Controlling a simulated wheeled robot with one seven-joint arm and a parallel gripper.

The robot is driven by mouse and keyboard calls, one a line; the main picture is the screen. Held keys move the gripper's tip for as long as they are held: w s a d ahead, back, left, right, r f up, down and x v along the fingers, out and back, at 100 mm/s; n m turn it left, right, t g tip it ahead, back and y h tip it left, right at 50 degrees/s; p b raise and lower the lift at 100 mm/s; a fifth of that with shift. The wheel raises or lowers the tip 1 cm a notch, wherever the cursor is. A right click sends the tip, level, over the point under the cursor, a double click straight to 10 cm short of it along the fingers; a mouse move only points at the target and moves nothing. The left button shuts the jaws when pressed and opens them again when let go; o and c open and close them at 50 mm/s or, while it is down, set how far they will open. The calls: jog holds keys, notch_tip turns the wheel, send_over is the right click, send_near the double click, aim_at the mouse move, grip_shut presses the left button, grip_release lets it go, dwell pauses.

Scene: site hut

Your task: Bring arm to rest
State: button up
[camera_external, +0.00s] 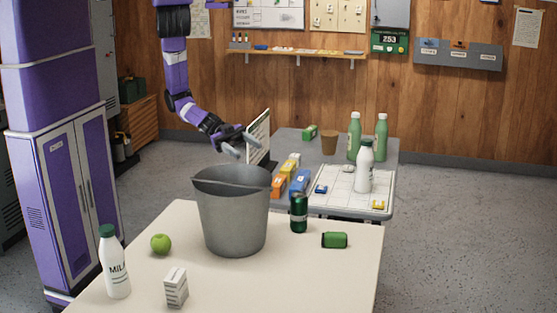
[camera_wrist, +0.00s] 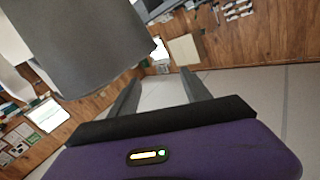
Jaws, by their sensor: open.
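My arm hangs down from the upper left in the external view, purple with black joints. My gripper (camera_external: 245,146) is open, with nothing between its fingers. It is in the air beyond the grey bucket (camera_external: 235,225), close to an upright sign board (camera_external: 259,135) in the picture. I cannot tell whether it touches the board. In the wrist view the two fingers of my gripper (camera_wrist: 160,92) stand apart with a gap between them. A large dark grey surface (camera_wrist: 80,45) fills the wrist view's upper left; I cannot tell what it is.
The near table (camera_external: 330,280) bears the bucket, a milk bottle (camera_external: 115,265), a green apple (camera_external: 160,244), a small carton (camera_external: 176,288), a dark can (camera_external: 299,213) and a green can (camera_external: 335,240). The grey table (camera_external: 290,142) behind holds bottles, a brown cup and coloured boxes. Floor at right is clear.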

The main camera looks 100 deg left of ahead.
jog(key=s+a+f+n+t+y+b, duration=0.1)
jog(key=s+a+n+y, duration=0.4)
jog(key=s+a, duration=0.4)
jog(key=s+a+f+n+y+b, duration=0.1)
jog(key=s+a+n+y, duration=0.5)
jog(key=a, duration=0.7)
jog(key=s+y+b, duration=0.1)
jog(key=s, duration=0.1)
jog(key=shift+s+a+t+b, duration=0.25)
jog(key=shift+s+t+b, duration=0.05)
jog(key=shift+s+t, duration=0.1)
